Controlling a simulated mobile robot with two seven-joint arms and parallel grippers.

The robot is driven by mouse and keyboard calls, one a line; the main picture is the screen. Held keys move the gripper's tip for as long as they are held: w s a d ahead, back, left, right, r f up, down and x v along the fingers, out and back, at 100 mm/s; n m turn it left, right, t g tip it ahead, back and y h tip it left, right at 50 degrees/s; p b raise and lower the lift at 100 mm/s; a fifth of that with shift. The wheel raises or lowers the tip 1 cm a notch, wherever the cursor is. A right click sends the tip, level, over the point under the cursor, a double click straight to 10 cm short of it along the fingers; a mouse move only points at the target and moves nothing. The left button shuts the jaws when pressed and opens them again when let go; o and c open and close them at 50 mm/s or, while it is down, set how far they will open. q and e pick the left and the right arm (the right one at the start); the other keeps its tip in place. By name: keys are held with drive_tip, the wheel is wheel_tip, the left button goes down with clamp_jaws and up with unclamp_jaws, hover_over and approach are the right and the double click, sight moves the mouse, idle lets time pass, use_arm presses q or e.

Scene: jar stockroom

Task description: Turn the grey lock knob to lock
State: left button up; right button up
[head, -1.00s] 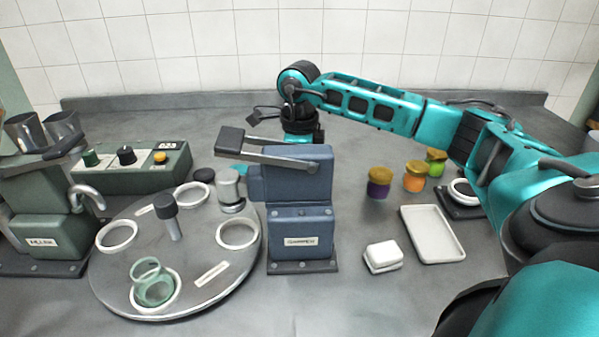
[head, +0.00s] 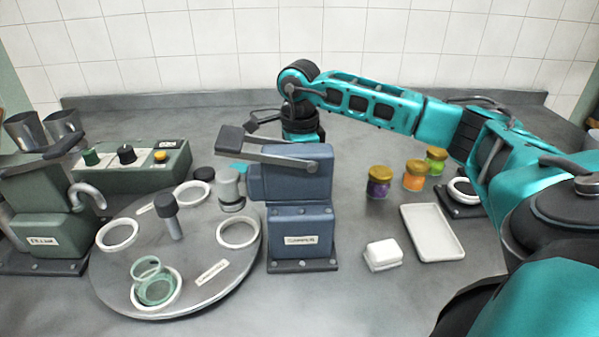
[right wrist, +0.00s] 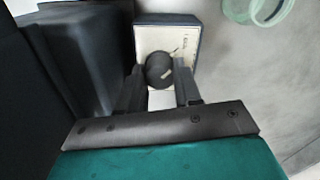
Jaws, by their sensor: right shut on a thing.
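The grey lock knob (right wrist: 159,70) is a round dark knob on a box with a cream face and blue edges, seen in the right wrist view. My right gripper (right wrist: 160,82) has one finger on each side of the knob and is shut on it. A small mark shows on the knob's face; the lettering beside it is too small to read. In the head view my right arm reaches behind the blue clamp machine (head: 300,225), which hides the fingers and the knob. My left gripper is in neither view.
A round turntable (head: 200,290) with white rings and a green glass jar (head: 155,287) is at left. A green control box (head: 150,180) stands behind it. Several lidded jars (head: 379,181), a white tray (head: 408,213) and a white block (head: 383,255) are right of the clamp machine.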

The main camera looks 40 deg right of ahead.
drive_tip(key=o, duration=1)
drive_tip(key=shift+o, duration=0.2)
wheel_tip(320, 180, up, 13)
drive_tip(key=shift+p, duration=0.45)
